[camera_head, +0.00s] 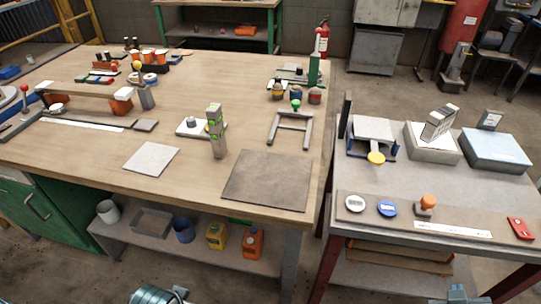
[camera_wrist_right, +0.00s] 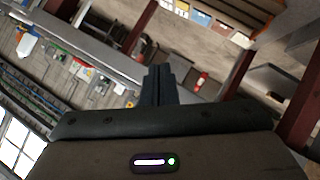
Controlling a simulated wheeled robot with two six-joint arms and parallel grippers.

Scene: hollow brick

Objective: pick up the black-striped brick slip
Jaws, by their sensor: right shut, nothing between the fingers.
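I cannot clearly pick out the black-striped brick slip. A small pale grey piece with dark marks (camera_head: 439,123) leans tilted on a grey block on the right-hand table, and may be it. A tall grey block with green marks (camera_head: 216,131) stands upright on the large bench. My right gripper (camera_wrist_right: 158,84) shows in its wrist view with its two dark fingers together and nothing between them. It is not near any bench object in that view.
The wooden bench (camera_head: 75,163) holds a dark mat (camera_head: 268,180), a light square tile (camera_head: 152,158), a grey frame (camera_head: 290,129) and a plank on orange bricks. The right table (camera_head: 405,180) carries a blue-edged scale (camera_head: 373,134), grey blocks and small discs. A gap separates the tables.

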